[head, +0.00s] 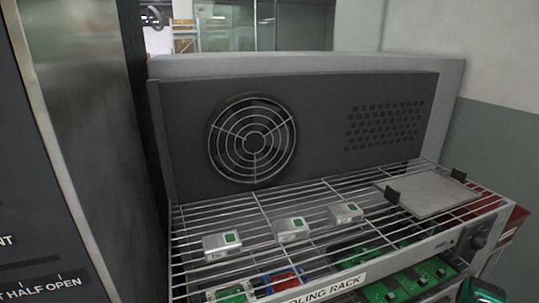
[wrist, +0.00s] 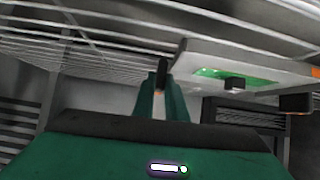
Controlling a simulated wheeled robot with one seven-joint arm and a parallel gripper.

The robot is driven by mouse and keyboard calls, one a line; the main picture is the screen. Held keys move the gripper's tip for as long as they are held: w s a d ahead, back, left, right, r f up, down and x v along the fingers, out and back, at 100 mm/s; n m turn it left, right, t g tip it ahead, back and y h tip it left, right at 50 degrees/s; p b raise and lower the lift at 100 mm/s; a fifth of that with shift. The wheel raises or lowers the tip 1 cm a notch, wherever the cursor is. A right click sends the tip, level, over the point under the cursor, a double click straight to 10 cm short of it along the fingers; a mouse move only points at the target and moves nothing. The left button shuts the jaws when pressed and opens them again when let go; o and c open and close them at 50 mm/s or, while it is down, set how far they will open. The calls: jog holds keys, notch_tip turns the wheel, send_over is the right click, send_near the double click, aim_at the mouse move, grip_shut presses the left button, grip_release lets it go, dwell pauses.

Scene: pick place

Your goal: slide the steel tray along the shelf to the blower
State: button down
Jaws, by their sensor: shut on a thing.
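A round-grilled blower (head: 252,140) is set in a dark panel behind the wire shelf (head: 240,262). A flat grey steel plate or tray (head: 432,194) with black tabs lies at the shelf's right end. In the wrist view a grey tray (wrist: 215,62) carries a green board and a black block. I cannot tell if it is the same one. My gripper (wrist: 162,82) is shut on a small dark part at this tray's left end, its green fingers close together. The contact is partly hidden. In the head view only a green piece of my gripper (head: 484,291) shows at lower right.
Green boards (head: 435,268) lie below the wire level. A dark cabinet (head: 95,150) bounds the left. The shelf between the devices and grey plate is bare.

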jog(key=shift+s+a, duration=1.45)
jog(key=shift+a, duration=2.7)
jog(key=shift+s+a, duration=1.45)
jog(key=shift+a, duration=2.75)
jog(key=shift+s+a, duration=1.45)
jog(key=shift+a, duration=2.7)
jog(key=c, duration=1.7)
grip_release()
